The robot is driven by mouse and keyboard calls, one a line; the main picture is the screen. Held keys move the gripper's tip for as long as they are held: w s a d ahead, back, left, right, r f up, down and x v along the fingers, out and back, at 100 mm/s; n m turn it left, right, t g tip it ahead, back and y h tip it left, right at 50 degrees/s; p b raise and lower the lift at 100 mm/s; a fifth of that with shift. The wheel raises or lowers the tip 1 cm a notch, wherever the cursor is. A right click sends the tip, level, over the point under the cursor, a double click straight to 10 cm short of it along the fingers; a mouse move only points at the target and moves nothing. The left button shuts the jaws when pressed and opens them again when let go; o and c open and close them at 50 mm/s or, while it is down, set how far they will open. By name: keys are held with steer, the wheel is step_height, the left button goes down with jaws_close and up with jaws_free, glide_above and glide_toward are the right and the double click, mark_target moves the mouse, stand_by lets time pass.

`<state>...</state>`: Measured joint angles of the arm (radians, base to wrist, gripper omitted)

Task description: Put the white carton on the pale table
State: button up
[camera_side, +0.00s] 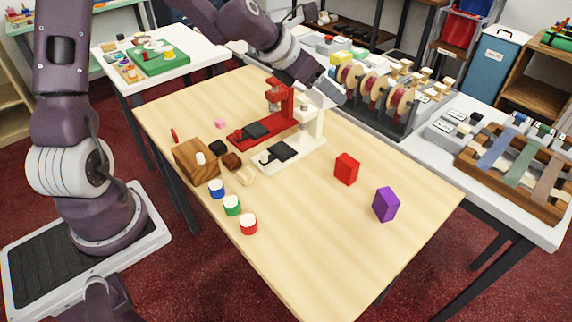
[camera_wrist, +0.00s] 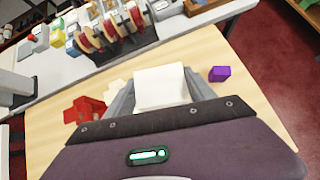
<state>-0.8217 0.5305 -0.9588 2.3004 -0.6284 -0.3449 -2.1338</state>
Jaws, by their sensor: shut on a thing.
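The white carton (camera_wrist: 161,86) is between the two fingers of my gripper (camera_wrist: 160,98) in the wrist view, and the fingers press on its sides. In the side view my gripper (camera_side: 326,86) is above the far part of the pale wooden table (camera_side: 300,225), close to the top of a white press. The carton cannot be clearly told apart from the gripper and press there. The pale table also shows in the wrist view (camera_wrist: 50,140).
A red press (camera_side: 287,100) and white press (camera_side: 318,122) stand near my gripper. A red block (camera_side: 346,169) and purple block (camera_side: 386,204) stand toward the right. Pots, a wooden block (camera_side: 197,158) and small pieces lie left. The table's near middle is clear.

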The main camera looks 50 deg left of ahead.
steer(key=a+r, duration=0.1)
steer(key=a+r+n+y, duration=0.1)
steer(key=a+r+n, duration=0.1)
steer(key=r, duration=0.1)
steer(key=shift+w+a+y, duration=0.3)
steer(key=shift+a+y, duration=0.05)
steer(key=shift+y, duration=0.05)
steer(key=shift+f, duration=0.15)
steer(key=m+g+h, duration=0.8)
steer(key=m+h, duration=0.1)
steer(key=m, duration=0.8)
glide_above(337, 286)
steer(key=a, duration=0.3)
step_height(337, 286, down, 19)
steer(key=f, duration=0.9)
steer(key=shift+s+a+f, duration=0.15)
steer(key=shift+s, duration=0.05)
steer(key=o, duration=1.6)
steer(key=shift+f, duration=0.1)
